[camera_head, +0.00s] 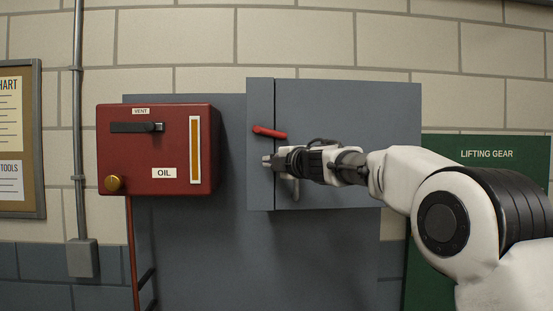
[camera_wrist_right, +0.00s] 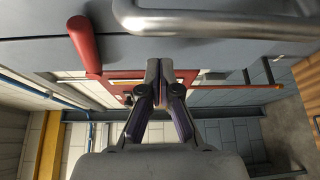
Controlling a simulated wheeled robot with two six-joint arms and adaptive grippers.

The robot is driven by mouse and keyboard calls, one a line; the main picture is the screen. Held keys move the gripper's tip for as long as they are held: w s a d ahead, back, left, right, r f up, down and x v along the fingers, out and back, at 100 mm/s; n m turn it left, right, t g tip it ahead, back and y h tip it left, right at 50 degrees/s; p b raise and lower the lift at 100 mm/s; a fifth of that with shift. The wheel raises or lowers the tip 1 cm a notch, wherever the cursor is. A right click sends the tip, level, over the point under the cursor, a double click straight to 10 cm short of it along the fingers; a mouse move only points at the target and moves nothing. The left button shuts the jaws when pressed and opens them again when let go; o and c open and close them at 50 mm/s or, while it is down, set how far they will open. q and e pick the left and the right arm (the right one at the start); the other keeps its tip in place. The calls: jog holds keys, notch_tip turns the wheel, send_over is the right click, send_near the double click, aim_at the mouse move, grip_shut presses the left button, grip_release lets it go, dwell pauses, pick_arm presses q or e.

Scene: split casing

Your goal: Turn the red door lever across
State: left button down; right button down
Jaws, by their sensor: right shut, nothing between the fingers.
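The red door lever (camera_head: 269,132) is on the grey casing in the head view, near the seam between the narrow left strip and the door (camera_head: 345,125). It lies nearly level, its right end slightly lower. My right gripper (camera_head: 267,161) reaches in from the right and is just below the lever, apart from it in the picture. In the right wrist view the lever (camera_wrist_right: 85,45) is at the upper left, and my fingertips (camera_wrist_right: 158,70) are together with nothing between them. My left gripper is in neither view.
A metal pull handle (camera_wrist_right: 215,22) crosses the top of the right wrist view, close to my fingers. In the head view, a red oil box (camera_head: 150,180) with a black lever hangs left of the casing. A green lifting gear board (camera_head: 490,170) is at the right.

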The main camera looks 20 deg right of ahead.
jog(key=s+a+r, duration=0.1)
jog(key=s+r, duration=0.4)
jog(key=s, duration=0.3)
jog(key=shift+s, duration=0.15)
jog(key=shift+a+r, duration=0.1)
